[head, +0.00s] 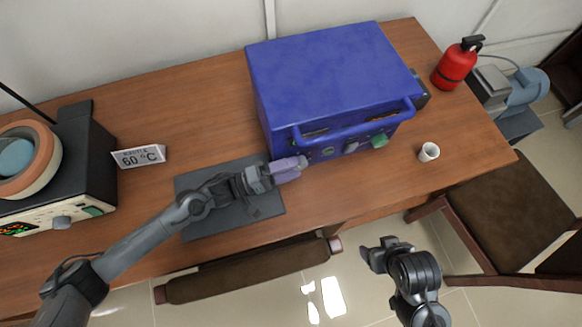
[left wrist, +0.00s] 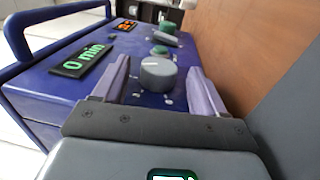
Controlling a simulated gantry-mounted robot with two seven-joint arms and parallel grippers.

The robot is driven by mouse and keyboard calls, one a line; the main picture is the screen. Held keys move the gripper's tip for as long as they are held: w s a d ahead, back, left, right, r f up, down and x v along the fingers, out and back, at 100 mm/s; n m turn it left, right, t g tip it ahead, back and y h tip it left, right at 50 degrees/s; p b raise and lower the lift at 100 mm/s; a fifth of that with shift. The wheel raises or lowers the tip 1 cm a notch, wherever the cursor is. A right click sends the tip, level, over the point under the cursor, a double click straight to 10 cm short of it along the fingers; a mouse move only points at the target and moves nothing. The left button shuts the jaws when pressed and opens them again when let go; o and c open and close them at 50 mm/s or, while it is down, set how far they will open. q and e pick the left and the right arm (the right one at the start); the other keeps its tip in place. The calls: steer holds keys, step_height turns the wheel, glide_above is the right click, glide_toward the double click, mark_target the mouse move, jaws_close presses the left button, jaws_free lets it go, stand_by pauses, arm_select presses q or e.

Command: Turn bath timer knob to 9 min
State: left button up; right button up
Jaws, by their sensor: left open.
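The blue box appliance (head: 330,75) stands on the wooden table, its control front facing me. In the left wrist view a round grey knob (left wrist: 158,74) with a white mark sits on its blue panel, beside a display (left wrist: 83,60) reading "0 min" in green. My left gripper (head: 298,163) is at the left end of this front. Its open fingers (left wrist: 158,65) stand on either side of the knob in the left wrist view; I cannot tell whether they touch it. My right gripper (head: 372,255) is off the table's front edge, apart from everything; its finger opening is unclear.
A blue handle bar (head: 350,126) runs across the appliance's front. A second green knob (head: 379,140) sits at its right. A black device (head: 85,160) and "60 °C" sign (head: 139,157) stand left, a grey mat (head: 215,232) below my left gripper. A small cup (head: 428,152) stands right.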

arm_select(q)
steer(key=shift+w+d+r, duration=0.1)
steer(key=shift+d, duration=0.2)
steer(key=c, duration=1.1)
steer(key=shift+o, duration=0.2)
steer(key=r+y+p, duration=0.1)
steer(key=y+p, duration=0.1)
steer(key=p, duration=0.5)
steer(key=shift+r+g, duration=0.1)
steer(key=shift+g, duration=0.2)
steer(key=shift+f+y+p, duration=0.25)
steer(key=shift+y+p, duration=0.15)
steer(key=shift+p, duration=0.25)
steer(key=shift+f, duration=0.1)
steer(key=o, duration=1.1)
steer(key=shift+c, duration=0.2)
